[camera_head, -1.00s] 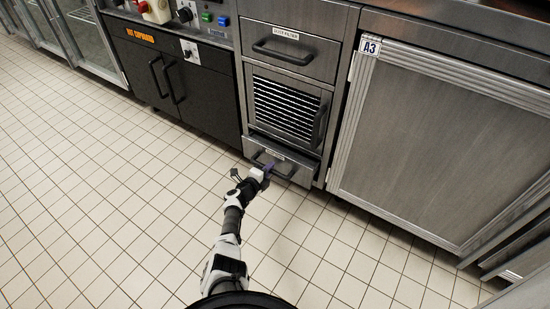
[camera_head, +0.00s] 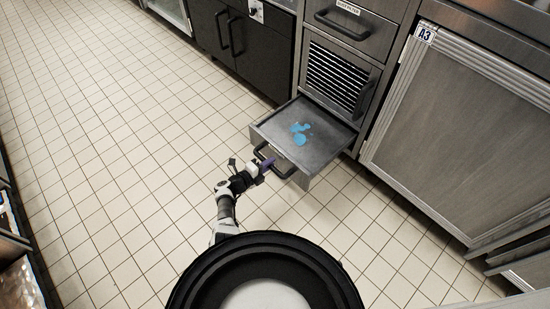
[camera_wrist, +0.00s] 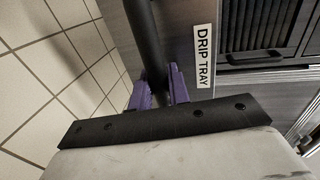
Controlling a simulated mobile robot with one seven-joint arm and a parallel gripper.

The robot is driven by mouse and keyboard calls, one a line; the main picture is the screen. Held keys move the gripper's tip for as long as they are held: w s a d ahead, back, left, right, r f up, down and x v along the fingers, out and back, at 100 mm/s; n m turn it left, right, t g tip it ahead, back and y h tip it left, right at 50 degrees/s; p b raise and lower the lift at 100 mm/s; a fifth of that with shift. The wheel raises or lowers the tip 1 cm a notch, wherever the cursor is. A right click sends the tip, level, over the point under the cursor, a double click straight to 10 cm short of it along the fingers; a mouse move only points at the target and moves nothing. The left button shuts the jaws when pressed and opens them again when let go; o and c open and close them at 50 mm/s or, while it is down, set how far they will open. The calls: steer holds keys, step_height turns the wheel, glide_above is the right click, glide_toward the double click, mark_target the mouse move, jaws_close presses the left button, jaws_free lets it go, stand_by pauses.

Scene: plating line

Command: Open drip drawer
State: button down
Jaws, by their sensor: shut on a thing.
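The drip drawer (camera_head: 322,148) stands pulled out at the bottom of the steel cabinet, with blue liquid (camera_head: 300,133) on its flat inside. Its dark bar handle (camera_head: 284,174) runs across the front. My gripper (camera_head: 268,164) is at the left part of this handle. In the wrist view, the purple fingers of my gripper (camera_wrist: 160,88) are on either side of the dark handle bar (camera_wrist: 147,40), shut on it. The label "DRIP TRAY" (camera_wrist: 203,57) shows on the drawer front beside them. The fingertips' contact is partly hidden.
Above the drawer are a louvred panel (camera_head: 337,74) and an upper drawer (camera_head: 345,22) with a handle. A dark cupboard (camera_head: 245,50) stands to the left, a large steel door marked A3 (camera_head: 465,130) to the right. Tiled floor (camera_head: 130,130) is clear on the left.

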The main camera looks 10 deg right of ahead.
steer(key=shift+s+a, duration=0.1)
steer(key=shift+s, duration=0.05)
steer(key=c, duration=1.4)
jaws_free()
steer(key=shift+o, duration=0.2)
steer(key=p+v, duration=0.6)
steer(key=v, duration=0.7)
steer(key=shift+s+a, duration=0.2)
steer(key=shift+a, duration=0.15)
